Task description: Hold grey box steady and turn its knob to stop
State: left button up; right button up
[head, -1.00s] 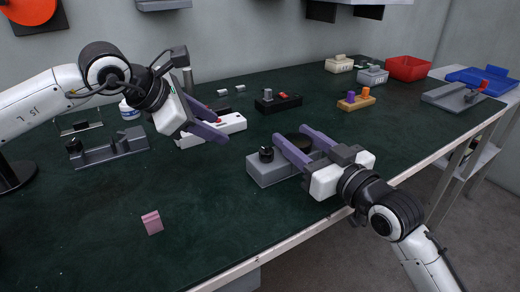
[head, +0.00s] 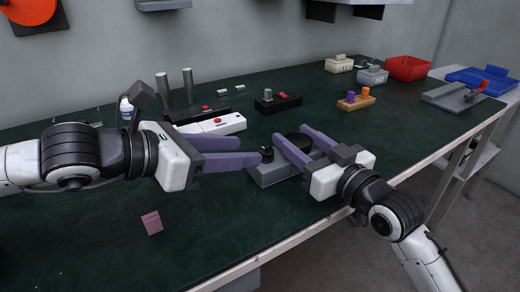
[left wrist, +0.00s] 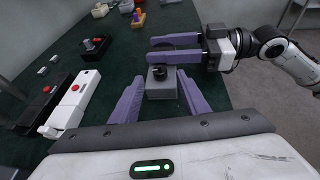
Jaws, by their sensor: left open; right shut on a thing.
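The grey box (head: 268,176) lies on the dark green table near its front edge. Its small black knob (head: 266,152) stands upright on the left end. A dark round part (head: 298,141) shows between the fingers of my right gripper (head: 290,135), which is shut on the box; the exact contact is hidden. My left gripper (head: 250,149) is open, its fingers pointing right at the knob end. In the left wrist view the knob (left wrist: 160,72) is centred between the left fingertips, apart from both, with the grey box (left wrist: 161,90) below it.
A white box with a red button (head: 218,123) sits behind my left gripper. A black box (head: 278,103), a wooden block with coloured knobs (head: 356,100) and a red bin (head: 408,68) stand further back. A pink block (head: 152,222) lies at front left, with clear table around it.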

aim_at(265, 151)
pick_arm(q)
jog(key=x, duration=0.6)
jog(key=shift+c, duration=0.5)
jog(key=shift+f, duration=0.1)
grip_shut()
